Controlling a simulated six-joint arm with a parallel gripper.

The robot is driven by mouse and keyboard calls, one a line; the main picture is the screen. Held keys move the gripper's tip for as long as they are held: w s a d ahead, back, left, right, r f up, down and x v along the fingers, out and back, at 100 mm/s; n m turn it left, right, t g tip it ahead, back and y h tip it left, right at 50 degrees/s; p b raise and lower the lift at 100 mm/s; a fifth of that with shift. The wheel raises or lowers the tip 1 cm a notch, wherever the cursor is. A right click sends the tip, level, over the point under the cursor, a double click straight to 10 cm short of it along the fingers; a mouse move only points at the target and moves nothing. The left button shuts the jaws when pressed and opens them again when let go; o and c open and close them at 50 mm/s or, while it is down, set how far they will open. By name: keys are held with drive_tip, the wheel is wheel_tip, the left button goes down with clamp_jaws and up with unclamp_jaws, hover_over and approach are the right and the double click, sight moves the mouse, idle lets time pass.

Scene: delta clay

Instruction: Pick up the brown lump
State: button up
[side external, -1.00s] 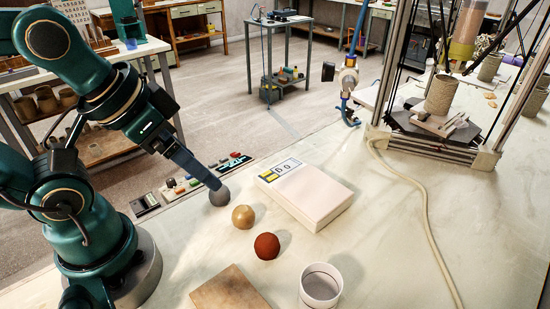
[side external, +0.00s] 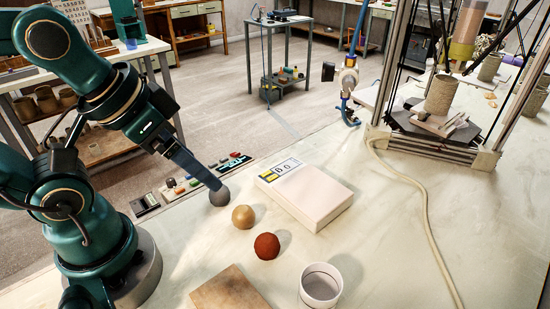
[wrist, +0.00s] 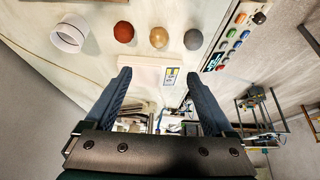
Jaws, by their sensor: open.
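Three round lumps stand in a row on the pale table: a grey lump (side external: 219,196), a tan lump (side external: 243,217) and a red-brown lump (side external: 267,246). The red-brown one is the closest to brown. In the wrist view the grey (wrist: 193,39), tan (wrist: 159,37) and red-brown (wrist: 124,32) lumps lie beyond the fingertips. My gripper (wrist: 158,75) is open with no lump between its fingers. In the side view my gripper (side external: 215,184) overlaps the top of the grey lump; I cannot tell if they touch.
A white scale (side external: 305,195) lies right of the lumps. A white cup (side external: 321,287) and a wooden board (side external: 230,289) are at the front. A button panel (side external: 190,185) is behind the grey lump. A delta frame (side external: 440,140) and a hose (side external: 425,210) are at the right.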

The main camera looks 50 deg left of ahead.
drive_tip(key=n+g+h, duration=0.7)
drive_tip(key=n+h, duration=0.4)
drive_tip(key=n, duration=0.2)
hover_over(262, 235)
drive_tip(key=a, duration=0.3)
wheel_tip(262, 235, down, 8)
drive_tip(key=f+n, duration=0.1)
drive_tip(key=a+f+n+h, duration=0.1)
drive_tip(key=f+n, duration=0.1)
drive_tip(key=f+n+t+h, duration=0.1)
drive_tip(key=shift+w+a+f, duration=0.25)
drive_tip(key=shift+a, duration=0.1)
drive_tip(key=shift+s+f+n, duration=0.15)
drive_tip(key=shift+f+n, duration=0.05)
drive_tip(key=shift+n, duration=0.1)
drive_tip(key=shift+f+h, duration=0.1)
drive_tip(key=shift+h, duration=0.2)
drive_tip(key=shift+x, duration=2.4)
